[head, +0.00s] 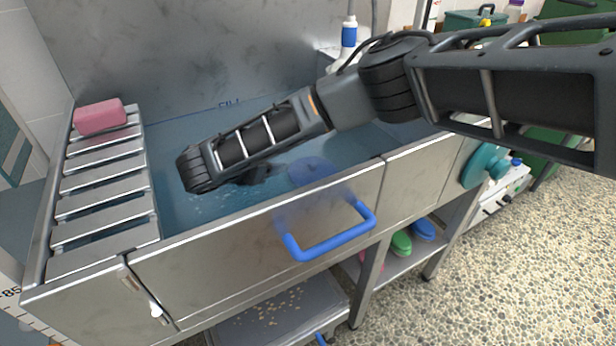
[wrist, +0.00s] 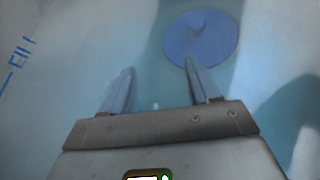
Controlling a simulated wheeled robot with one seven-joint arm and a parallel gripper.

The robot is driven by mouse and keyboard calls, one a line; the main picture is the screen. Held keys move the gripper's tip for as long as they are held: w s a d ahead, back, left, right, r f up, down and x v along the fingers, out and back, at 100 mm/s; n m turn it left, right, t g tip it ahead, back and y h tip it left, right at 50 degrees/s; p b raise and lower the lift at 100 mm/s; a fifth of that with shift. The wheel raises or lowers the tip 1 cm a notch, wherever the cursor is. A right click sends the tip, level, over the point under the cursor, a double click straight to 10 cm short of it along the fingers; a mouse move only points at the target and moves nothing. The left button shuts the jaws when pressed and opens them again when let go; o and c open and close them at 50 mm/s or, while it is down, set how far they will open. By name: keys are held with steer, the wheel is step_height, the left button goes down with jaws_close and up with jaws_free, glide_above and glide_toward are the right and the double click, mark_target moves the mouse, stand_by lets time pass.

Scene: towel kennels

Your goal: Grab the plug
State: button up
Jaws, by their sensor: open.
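The plug is a round blue disc (wrist: 202,38) with a small raised part in its middle. In the wrist view it lies beyond my fingers, to the upper right. The right fingertip overlaps its lower edge in the picture; I cannot tell whether they touch. My gripper (wrist: 158,68) is open, with nothing between its two blue-tinted fingers. In the head view the plug (head: 312,171) shows as a blue disc in the water near the tub's front wall. My gripper (head: 252,174) is down inside the tub to its left, partly hidden by my arm.
The steel tub (head: 270,207) holds bluish water, and its front wall carries a blue handle (head: 335,240). A slatted rack (head: 104,190) with a pink sponge (head: 100,117) covers the left end. A blue-and-white bottle (head: 348,38) stands behind the tub. A fill line marks the tub wall.

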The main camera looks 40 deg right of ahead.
steer(key=g+h, duration=0.1)
steer(key=h, duration=0.1)
glide_toward(309, 166)
steer(key=shift+w+d+f+n, duration=0.1)
steer(key=shift+w+d+n, duration=0.1)
steer(key=shift+d, duration=0.25)
steer(key=shift+w+d+f+n, duration=0.1)
steer(key=shift+w+d+n, duration=0.1)
steer(key=shift+d, duration=0.2)
steer(key=x, duration=0.5)
steer(key=b+x, duration=0.1)
steer(key=x, duration=0.1)
steer(key=shift+s+d+f, duration=0.1)
steer(key=shift+s+d, duration=0.1)
steer(key=shift+s, duration=0.1)
